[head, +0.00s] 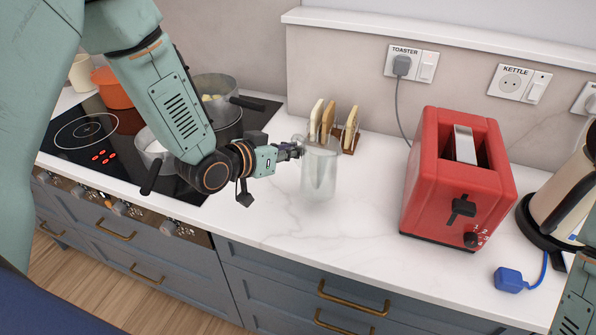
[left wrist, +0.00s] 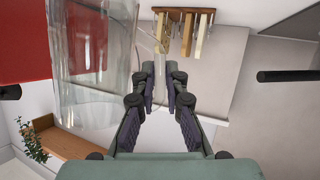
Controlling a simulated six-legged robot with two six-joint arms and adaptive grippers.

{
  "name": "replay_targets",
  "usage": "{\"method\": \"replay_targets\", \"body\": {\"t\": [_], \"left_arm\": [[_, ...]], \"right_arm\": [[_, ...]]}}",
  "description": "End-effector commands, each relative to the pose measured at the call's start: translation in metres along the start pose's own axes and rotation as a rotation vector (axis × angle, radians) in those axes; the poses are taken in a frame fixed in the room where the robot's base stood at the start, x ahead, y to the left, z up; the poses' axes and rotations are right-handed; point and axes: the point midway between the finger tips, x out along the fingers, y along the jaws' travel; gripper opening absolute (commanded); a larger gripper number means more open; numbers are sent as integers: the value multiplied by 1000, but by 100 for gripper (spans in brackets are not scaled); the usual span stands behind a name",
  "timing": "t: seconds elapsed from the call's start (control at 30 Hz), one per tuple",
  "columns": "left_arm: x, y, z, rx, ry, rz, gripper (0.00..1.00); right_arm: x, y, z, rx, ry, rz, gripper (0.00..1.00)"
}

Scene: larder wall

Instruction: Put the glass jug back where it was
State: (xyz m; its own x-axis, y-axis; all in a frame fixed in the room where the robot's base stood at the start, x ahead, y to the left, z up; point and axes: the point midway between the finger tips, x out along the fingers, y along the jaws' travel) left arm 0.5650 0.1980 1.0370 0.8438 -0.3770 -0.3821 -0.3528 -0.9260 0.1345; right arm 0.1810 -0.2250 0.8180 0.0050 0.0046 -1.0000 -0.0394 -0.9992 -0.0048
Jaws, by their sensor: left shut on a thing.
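The clear glass jug (head: 319,175) is in the middle of the head view, upright, above or on the white worktop. I cannot tell whether its base touches the top. My left gripper (head: 297,151) comes in from the left and is shut on the jug's handle side. In the left wrist view the jug (left wrist: 95,75) fills the left part, and the gripper's fingers (left wrist: 162,78) are closed in beside its wall. The glass makes the handle hard to see. My right gripper is out of view.
A rack of boards (head: 350,135) stands just behind the jug. The hob (head: 85,135) with several pans is at left. A red toaster (head: 455,180), a kettle (head: 565,195) and a blue plug (head: 510,280) are at right. The worktop between jug and toaster is clear.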

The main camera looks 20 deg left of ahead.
Motion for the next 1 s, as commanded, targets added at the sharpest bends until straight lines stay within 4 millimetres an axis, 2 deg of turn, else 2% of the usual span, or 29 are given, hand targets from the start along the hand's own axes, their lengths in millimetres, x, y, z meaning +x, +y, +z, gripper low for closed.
{"method": "replay_targets", "body": {"t": [0.37,0.8,0.83,1.0], "left_arm": [[20,-5,39,1,2,1,0],[24,-6,44,2,4,1,0],[24,-6,44,2,1,1,14],[24,-6,44,2,1,1,29]], "right_arm": [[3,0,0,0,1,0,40],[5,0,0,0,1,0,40],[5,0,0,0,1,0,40],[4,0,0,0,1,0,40]]}}
